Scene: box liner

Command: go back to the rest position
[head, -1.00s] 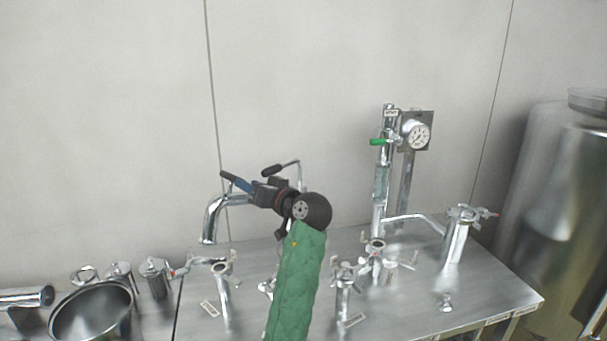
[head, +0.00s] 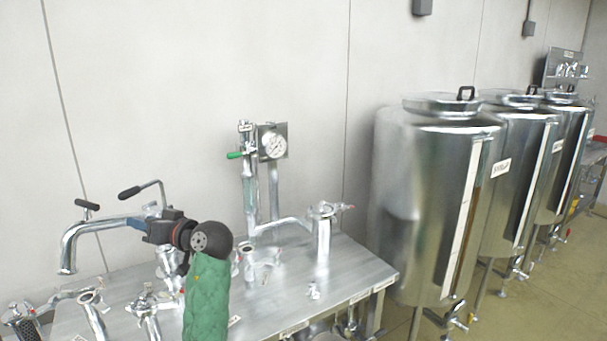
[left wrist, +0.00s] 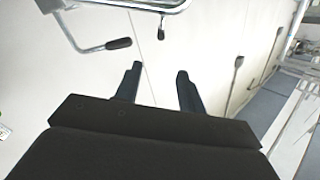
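My left gripper (head: 138,221) is in the head view at the left, at the end of my green-sleeved arm, pointing left beside a curved chrome spout (head: 80,238). In the left wrist view its two dark fingers (left wrist: 158,75) stand apart with only the pale wall behind the gap, so it is open and empty. A bent metal rod with a black grip (left wrist: 118,44) shows beyond the fingers in that view, apart from them. Whether the gripper touches the spout in the head view I cannot tell. My right gripper is in neither view.
A steel table (head: 345,265) carries several pipe fittings, plus an upright pipe with a green handle (head: 235,155) and a round gauge (head: 273,146). Large steel tanks (head: 425,215) stand to the right. Open floor (head: 520,310) shows at the lower right.

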